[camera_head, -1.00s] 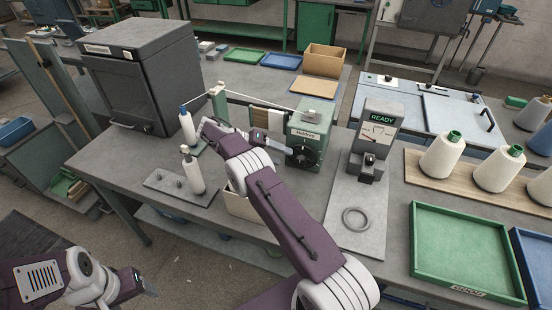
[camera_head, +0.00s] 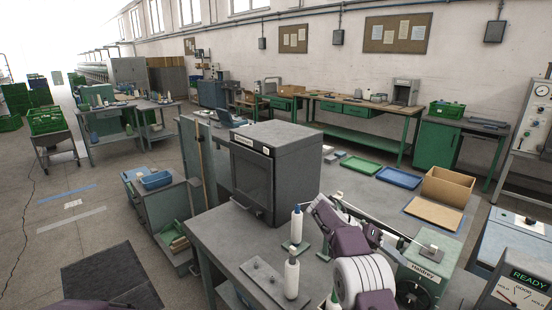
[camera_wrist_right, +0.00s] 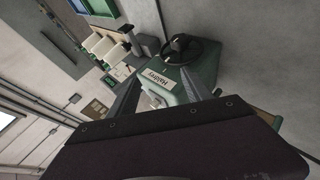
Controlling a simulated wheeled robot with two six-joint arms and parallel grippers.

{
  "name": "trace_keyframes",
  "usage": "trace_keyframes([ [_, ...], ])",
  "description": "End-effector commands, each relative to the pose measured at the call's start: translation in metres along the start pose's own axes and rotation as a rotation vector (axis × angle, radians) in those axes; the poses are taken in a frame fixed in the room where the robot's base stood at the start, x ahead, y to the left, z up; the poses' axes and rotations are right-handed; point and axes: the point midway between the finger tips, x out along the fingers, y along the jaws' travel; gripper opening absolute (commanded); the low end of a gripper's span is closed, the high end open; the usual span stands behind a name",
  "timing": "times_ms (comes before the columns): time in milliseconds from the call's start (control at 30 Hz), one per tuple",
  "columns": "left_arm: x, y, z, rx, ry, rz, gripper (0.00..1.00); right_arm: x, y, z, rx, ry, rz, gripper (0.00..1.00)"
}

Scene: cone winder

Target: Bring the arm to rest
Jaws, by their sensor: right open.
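My right arm rises from the bottom of the head view in front of the bench. Its right gripper (camera_head: 376,236) is small and partly hidden there, beside the green winder (camera_head: 428,262). In the right wrist view the two fingers of my right gripper (camera_wrist_right: 163,88) are apart with nothing between them. The winder's label and body (camera_wrist_right: 178,90) show beyond the fingers.
A dark grey cabinet (camera_head: 283,165) stands on the bench behind the bobbins. A green tray (camera_head: 360,165), a blue tray (camera_head: 399,178) and an open cardboard box (camera_head: 447,187) lie behind the winder. The READY gauge (camera_head: 522,290) is at the lower right. The floor at left is largely clear.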

Motion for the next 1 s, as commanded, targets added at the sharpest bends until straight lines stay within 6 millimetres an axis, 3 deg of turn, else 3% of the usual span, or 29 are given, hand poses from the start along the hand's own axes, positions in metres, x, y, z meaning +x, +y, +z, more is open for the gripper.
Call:
trace_keyframes([
  [33, -0.002, 0.0, 0.0, 0.0, 0.0, 0.0, 0.68, -0.011, 0.022, 0.003, -0.001, -0.013, -0.024, 0.58],
  [100, -0.003, 0.0, 0.0, 0.0, 0.0, 0.0, 0.68, -0.019, 0.039, 0.014, -0.031, -0.032, -0.081, 0.58],
  [167, -0.004, 0.0, 0.0, 0.0, 0.0, 0.0, 0.68, -0.023, 0.048, 0.029, -0.08, -0.045, -0.146, 0.58],
  [267, -0.005, 0.0, -0.001, 0.0, 0.0, 0.0, 0.68, -0.025, 0.055, 0.065, -0.188, -0.067, -0.282, 0.58],
  [367, -0.006, 0.0, -0.001, 0.0, 0.0, 0.0, 0.68, -0.024, 0.051, 0.118, -0.309, -0.089, -0.446, 0.58],
  [600, -0.008, 0.0, -0.001, 0.0, 0.0, 0.0, 0.68, -0.011, 0.022, 0.267, -0.516, -0.12, -0.829, 0.58],
  [700, -0.007, 0.0, -0.001, 0.0, 0.0, 0.0, 0.68, -0.002, 0.006, 0.309, -0.56, -0.117, -0.924, 0.58],
  [767, -0.008, 0.0, -0.001, 0.0, 0.0, 0.0, 0.68, -0.002, -0.003, 0.315, -0.569, -0.079, -0.969, 0.58],
  [833, -0.008, 0.0, -0.001, 0.0, 0.0, 0.0, 0.68, -0.01, -0.013, 0.302, -0.571, -0.003, -1.009, 0.58],
  [1000, -0.007, 0.0, -0.001, 0.0, 0.0, 0.0, 0.68, -0.011, -0.016, 0.297, -0.605, 0.041, -1.017, 0.58],
])
